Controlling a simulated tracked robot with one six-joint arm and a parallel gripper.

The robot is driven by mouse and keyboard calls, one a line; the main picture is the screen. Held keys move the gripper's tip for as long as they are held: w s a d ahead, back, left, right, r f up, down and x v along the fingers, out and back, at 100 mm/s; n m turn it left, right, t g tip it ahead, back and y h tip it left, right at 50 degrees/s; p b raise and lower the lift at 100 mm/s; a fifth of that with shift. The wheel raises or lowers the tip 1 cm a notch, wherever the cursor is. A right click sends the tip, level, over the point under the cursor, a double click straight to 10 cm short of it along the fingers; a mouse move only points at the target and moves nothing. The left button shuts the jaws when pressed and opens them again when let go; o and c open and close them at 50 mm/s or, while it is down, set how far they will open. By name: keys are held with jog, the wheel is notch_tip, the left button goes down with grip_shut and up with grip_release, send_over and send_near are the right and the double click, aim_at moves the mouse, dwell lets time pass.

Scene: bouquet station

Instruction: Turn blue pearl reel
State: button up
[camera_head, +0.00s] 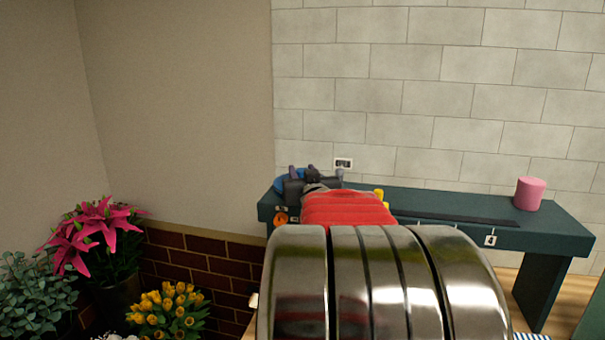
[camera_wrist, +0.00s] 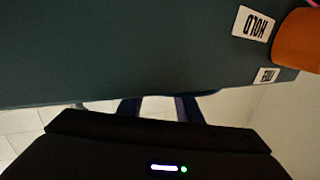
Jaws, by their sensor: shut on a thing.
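The blue pearl reel (camera_head: 284,181) shows as a blue rounded shape at the left end of the dark green bench in the head view, mostly covered by my gripper. My gripper (camera_head: 303,172) is at the reel, with dark fingers pointing up and away. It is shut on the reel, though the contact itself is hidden.
The green bench (camera_head: 570,235) runs right, bearing a pink cylinder (camera_head: 530,193). An orange knob (camera_head: 281,218) is on its front left; an orange part (camera_wrist: 300,40) sits by a HOLD label (camera_wrist: 253,22) in the wrist view. Yellow flowers (camera_head: 170,310) and pink lilies (camera_head: 95,235) stand left.

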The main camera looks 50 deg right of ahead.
grip_shut()
